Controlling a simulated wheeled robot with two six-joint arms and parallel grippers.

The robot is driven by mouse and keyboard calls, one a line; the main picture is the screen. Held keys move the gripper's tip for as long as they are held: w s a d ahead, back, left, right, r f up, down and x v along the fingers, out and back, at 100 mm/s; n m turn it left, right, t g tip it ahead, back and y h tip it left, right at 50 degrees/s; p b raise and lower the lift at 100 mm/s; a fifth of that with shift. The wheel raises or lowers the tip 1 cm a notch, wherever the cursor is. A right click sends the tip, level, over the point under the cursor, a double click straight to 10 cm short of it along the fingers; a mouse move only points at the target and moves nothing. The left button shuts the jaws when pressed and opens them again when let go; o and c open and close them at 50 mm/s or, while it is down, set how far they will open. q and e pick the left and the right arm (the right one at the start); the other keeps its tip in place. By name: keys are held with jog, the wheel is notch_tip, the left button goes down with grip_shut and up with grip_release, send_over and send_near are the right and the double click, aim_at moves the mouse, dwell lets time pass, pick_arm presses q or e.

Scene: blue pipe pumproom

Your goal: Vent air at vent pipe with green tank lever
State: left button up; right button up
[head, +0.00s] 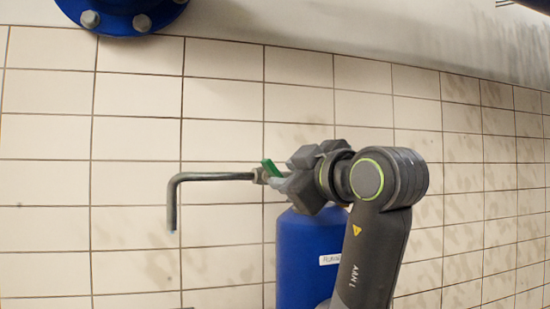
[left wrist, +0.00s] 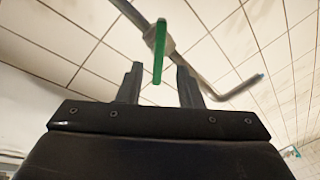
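The green lever (head: 271,168) sits on the valve of a thin grey vent pipe (head: 215,176), which runs left and bends down to an open end. A blue tank (head: 308,255) stands below, partly behind my arm. My left gripper (head: 290,180) is at the lever from the right and hides part of the valve in the head view. In the left wrist view, the two fingers of the gripper (left wrist: 159,82) are apart, with the green lever (left wrist: 159,48) between them and a gap on each side. The vent pipe (left wrist: 225,90) passes beyond the fingers. My right gripper is not in view.
A white tiled wall (head: 60,180) lies close behind the pipe and tank. A blue flange (head: 120,12) with bolts hangs at the top left. The space left of and below the pipe's bent end looks clear.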

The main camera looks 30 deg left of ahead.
aim_at(279, 174)
pick_arm(q)
jog(key=p+x, duration=0.1)
jog(key=x, duration=0.2)
jog(key=shift+w+a+r+p, duration=0.1)
jog(key=shift+w+a+p, duration=0.1)
jog(key=shift+w+p, duration=0.1)
jog(key=shift+w+a, duration=0.1)
jog(key=shift+a, duration=0.4)
jog(key=shift+d, duration=0.1)
jog(key=shift+c, duration=0.8)
grip_shut()
